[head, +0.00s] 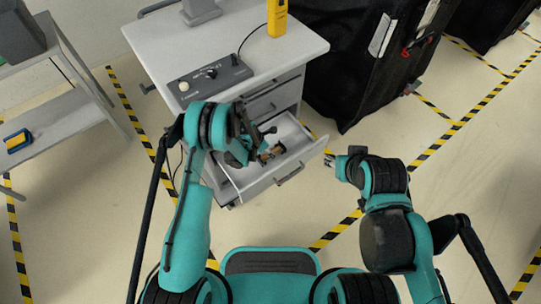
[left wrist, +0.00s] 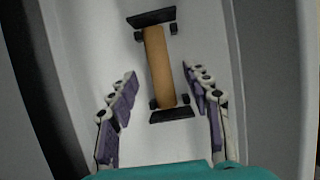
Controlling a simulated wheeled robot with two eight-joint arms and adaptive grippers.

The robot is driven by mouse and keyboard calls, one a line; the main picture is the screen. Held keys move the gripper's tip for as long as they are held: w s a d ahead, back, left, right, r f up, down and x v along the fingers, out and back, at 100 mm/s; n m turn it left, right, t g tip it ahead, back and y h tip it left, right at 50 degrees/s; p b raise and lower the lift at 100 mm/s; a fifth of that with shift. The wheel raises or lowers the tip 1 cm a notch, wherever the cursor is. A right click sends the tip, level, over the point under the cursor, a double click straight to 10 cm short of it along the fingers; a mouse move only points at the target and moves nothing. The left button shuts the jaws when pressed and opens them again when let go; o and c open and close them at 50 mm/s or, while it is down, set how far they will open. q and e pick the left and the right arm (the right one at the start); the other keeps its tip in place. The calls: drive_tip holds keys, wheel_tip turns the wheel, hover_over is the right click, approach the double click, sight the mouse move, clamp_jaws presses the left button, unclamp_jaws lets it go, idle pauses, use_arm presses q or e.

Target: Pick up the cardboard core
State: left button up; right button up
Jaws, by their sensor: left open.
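The cardboard core (left wrist: 158,65) is a brown cylinder lying in the open white drawer (head: 312,150). A black bar with small black blocks sits at each end of it. In the head view the core (head: 271,152) is partly hidden by my left gripper (head: 254,146). In the left wrist view my left gripper (left wrist: 162,84) is open, one finger on each side of the core's near part, with gaps on both sides. I cannot tell its height above the core. My right gripper (head: 330,162) is to the right of the drawer, away from the core.
The drawer belongs to a grey cabinet (head: 150,45) carrying a control box (head: 210,80) and a yellow device (head: 277,18). Black covered carts (head: 345,60) stand at right. A grey shelf (head: 60,125) stands at left. The drawer walls closely flank my left gripper.

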use_arm(q)
drive_tip(key=x, duration=0.3)
drive_tip(key=shift+a+f+b, duration=0.1)
drive_tip(key=shift+b, duration=0.3)
drive_tip(key=shift+c, duration=0.6)
drive_tip(key=c, duration=0.7)
